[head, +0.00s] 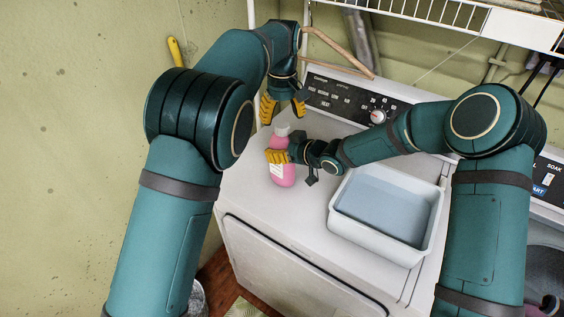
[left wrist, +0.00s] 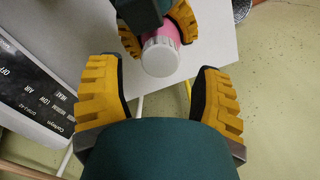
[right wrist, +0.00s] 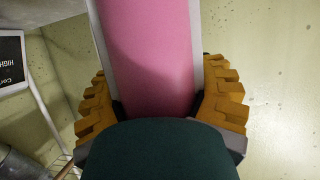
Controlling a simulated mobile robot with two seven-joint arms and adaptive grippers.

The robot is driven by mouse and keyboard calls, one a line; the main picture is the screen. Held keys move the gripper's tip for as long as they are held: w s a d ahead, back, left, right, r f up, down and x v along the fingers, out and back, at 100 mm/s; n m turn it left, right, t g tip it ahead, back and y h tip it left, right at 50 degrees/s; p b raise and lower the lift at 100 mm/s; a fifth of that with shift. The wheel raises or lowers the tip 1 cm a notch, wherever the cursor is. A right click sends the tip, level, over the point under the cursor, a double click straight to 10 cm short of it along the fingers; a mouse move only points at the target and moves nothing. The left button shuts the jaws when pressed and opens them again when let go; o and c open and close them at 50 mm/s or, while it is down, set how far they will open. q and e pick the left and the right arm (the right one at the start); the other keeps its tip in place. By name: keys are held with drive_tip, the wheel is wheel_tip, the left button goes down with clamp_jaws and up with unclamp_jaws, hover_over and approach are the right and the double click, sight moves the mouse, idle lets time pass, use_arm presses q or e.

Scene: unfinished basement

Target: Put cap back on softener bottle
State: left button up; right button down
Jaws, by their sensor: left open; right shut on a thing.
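The softener bottle (head: 282,175) is pink and stands upright on the white dryer top, near its left edge. A white cap (head: 282,130) sits on top of the bottle; I cannot tell whether it is screwed tight. My right gripper (head: 278,157) is shut around the bottle's upper body, and pink fills the space between its fingers in the right wrist view (right wrist: 150,60). My left gripper (head: 283,107) is open and empty just above the cap, pointing down. In the left wrist view the cap (left wrist: 161,57) shows round and ribbed, beyond the fingertips and apart from them.
A white tub (head: 384,246) with grey-blue content stands on the dryer (head: 245,200) right of the bottle. The control panel (head: 345,100) rises behind, with a wooden hanger (head: 340,52) near it. A wire shelf (head: 430,12) hangs above. The dryer's front left top is clear.

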sight(282, 124)
use_arm(q)
drive_tip(key=shift+r, duration=0.3)
drive_tip(key=shift+o, duration=0.2)
drive_tip(key=shift+r, duration=0.1)
drive_tip(key=shift+r+n, duration=1.3)
drive_tip(key=shift+r, duration=0.35)
drive_tip(key=shift+f, duration=4)
clamp_jaws()
